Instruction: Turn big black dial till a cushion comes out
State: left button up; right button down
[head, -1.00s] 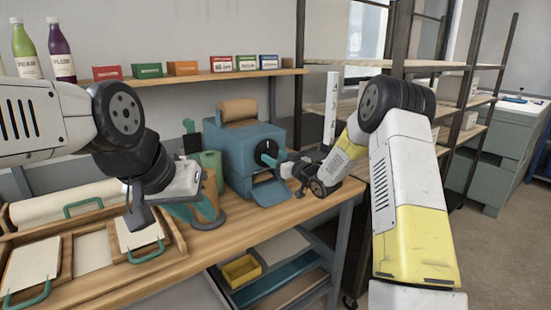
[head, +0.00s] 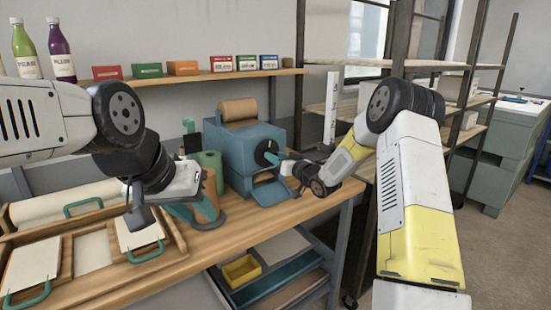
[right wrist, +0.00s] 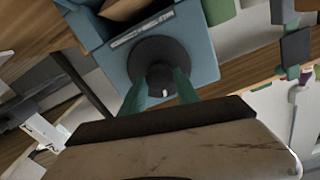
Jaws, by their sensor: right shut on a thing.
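The big black dial (right wrist: 158,62) is on the face of a blue machine (right wrist: 203,48) with a brown paper roll on top. In the head view the dial (head: 266,153) shows at the right side of the blue machine (head: 238,150). My right gripper (right wrist: 160,92) is shut on the dial's knob, its green fingers on either side. It also shows in the head view (head: 281,160). No cushion shows at the machine's blue outlet tray (head: 271,190). My left gripper (head: 190,214) hangs over the bench at the left; its fingers are partly hidden, so its opening is unclear.
The wooden bench (head: 150,268) holds wooden trays with green handles at the left. A green roll (head: 210,165) and a brown roll stand beside the machine. A shelf (head: 195,78) with small boxes runs behind. A yellow bin (head: 241,269) sits below.

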jog(key=shift+w+d+f+m, duration=0.1)
jog(key=shift+f+m, duration=0.05)
jog(key=shift+m, duration=4.15)
jog(key=shift+d+f+m, duration=0.1)
jog(key=shift+m, duration=4.2)
jog(key=c, duration=0.9)
grip_release()
jog(key=v, duration=0.7)
jog(key=shift+s+d, duration=0.2)
jog(key=shift+s, duration=0.1)
